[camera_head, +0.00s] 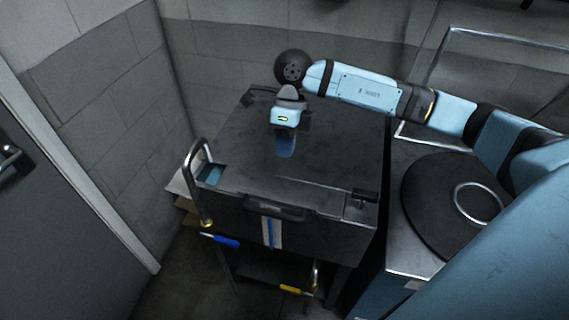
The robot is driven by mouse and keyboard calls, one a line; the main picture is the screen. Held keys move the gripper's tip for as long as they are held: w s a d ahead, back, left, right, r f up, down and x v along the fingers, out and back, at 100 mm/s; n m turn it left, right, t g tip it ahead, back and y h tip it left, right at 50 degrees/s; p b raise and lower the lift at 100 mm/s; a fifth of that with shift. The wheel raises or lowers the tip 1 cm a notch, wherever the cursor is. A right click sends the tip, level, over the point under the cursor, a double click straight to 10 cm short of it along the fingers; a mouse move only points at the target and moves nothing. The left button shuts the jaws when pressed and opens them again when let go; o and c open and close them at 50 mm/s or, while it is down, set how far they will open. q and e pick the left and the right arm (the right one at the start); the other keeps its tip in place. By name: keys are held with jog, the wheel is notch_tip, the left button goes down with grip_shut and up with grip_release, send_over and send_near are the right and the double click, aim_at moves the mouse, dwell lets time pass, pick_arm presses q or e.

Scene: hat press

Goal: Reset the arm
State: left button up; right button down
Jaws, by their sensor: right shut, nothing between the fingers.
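My right arm comes in from the right edge and reaches across to above the black-topped press table (240,165). My right gripper (285,147) hangs down over the middle of this top, shut and empty. I cannot tell how far its tips are above the surface. My left arm and left gripper are not in view.
A metal handle loop (193,160) rises at the table's left, and a blue-handled lever (226,242) hangs below. A round black plate with a metal ring (478,203) lies on a metal unit at right. A door (40,200) and block walls enclose the left and back.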

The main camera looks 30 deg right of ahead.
jog(key=shift+s+a+r, duration=0.15)
jog(key=shift+a+r, duration=0.05)
jog(key=shift+r, duration=0.85)
